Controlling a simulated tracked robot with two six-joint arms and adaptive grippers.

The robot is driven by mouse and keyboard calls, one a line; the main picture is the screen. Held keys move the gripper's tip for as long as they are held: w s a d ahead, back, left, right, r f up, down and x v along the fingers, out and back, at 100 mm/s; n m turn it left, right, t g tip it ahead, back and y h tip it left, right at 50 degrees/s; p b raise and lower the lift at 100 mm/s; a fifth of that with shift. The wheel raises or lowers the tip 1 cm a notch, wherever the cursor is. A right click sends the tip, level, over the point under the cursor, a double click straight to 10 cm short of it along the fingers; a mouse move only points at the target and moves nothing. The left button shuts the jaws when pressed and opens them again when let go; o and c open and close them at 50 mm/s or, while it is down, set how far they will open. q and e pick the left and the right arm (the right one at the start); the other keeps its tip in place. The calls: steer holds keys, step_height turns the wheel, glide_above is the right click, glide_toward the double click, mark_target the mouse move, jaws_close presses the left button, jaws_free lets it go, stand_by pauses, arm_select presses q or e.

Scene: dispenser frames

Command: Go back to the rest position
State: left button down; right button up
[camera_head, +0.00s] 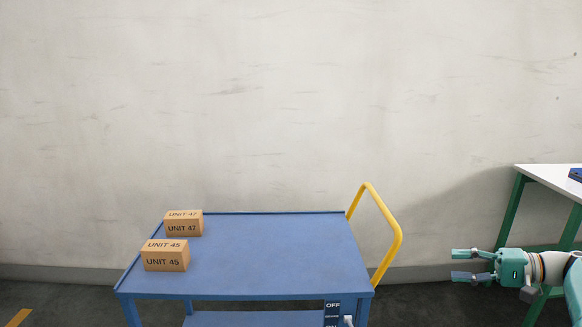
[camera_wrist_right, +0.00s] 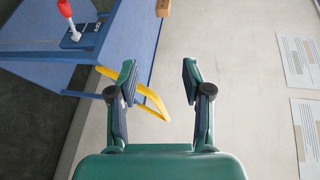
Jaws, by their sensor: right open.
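My right gripper (camera_head: 472,265) is at the right of the head view, to the right of the cart's yellow handle and apart from it. Its two fingers are spread and point left, with nothing between them. In the right wrist view the open fingers (camera_wrist_right: 157,85) show with the wall behind them. My left gripper is not in view.
A blue cart (camera_head: 270,255) with a yellow handle (camera_head: 398,235) carries two boxes, UNIT 47 (camera_head: 183,224) and UNIT 45 (camera_head: 165,256). A red-tipped lever (camera_wrist_right: 66,10) shows on the cart. A white-topped table (camera_head: 550,176) stands at the right.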

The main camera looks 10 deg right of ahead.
steer(key=w+a+f+m+g+h, duration=0.1)
steer(key=w+a+f+m+h, duration=0.2)
steer(key=f, duration=0.6)
steer(key=w+a+f+m+g, duration=0.1)
steer(key=w+a+f, duration=0.1)
steer(key=a+f, duration=0.45)
steer(key=s+a+f+g+h, duration=0.15)
steer(key=a+f, duration=0.25)
steer(key=f, duration=0.4)
steer(key=s+a+f+g+h, duration=0.1)
steer(key=s+a+f+g, duration=0.2)
steer(key=f, duration=0.4)
steer(key=s+a+f+n+h+p, duration=0.1)
steer(key=s+a+f+n+h, duration=0.1)
steer(key=s+a+f, duration=0.5)
steer(key=s+a+n+g, duration=0.1)
steer(key=s+a+n, duration=0.2)
steer(key=s+a, duration=0.3)
steer(key=s+a+n+h+p, duration=0.1)
steer(key=s+a+n, duration=0.3)
steer(key=s, duration=0.9)
steer(key=a+f, duration=0.1)
steer(key=a, duration=0.1)
steer(key=shift+s+a+g, duration=0.3)
steer(key=shift+g, duration=0.05)
steer(key=shift+r+h, duration=0.1)
steer(key=shift+h, duration=0.15)
steer(key=shift+c, duration=0.7)
